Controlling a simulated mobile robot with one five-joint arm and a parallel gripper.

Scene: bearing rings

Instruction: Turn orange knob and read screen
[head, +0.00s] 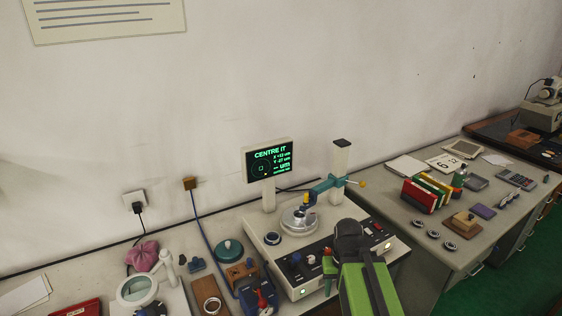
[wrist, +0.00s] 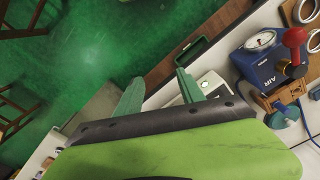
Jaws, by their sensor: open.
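The screen (head: 269,163) stands on a post at the back of the grey instrument (head: 270,250). It shows green text: "CENTRE IT", small X and Y readings in um that are hard to read, and a line of dashes before "um". A yellow-orange knob (head: 361,183) sticks out at the right of the teal arm on the column. A metal ring sits on the round stage (head: 299,219). My gripper (head: 330,264) is over the instrument's front panel, hiding part of it. In the wrist view my gripper (wrist: 158,88) is open, with nothing between its fingers.
A blue air unit (wrist: 262,62) with a gauge and red lever stands left of the instrument. Loose rings (head: 417,224) and coloured binders (head: 420,195) lie on the right bench. A magnifier (head: 137,290) stands at the left. Green floor shows beyond the bench edge.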

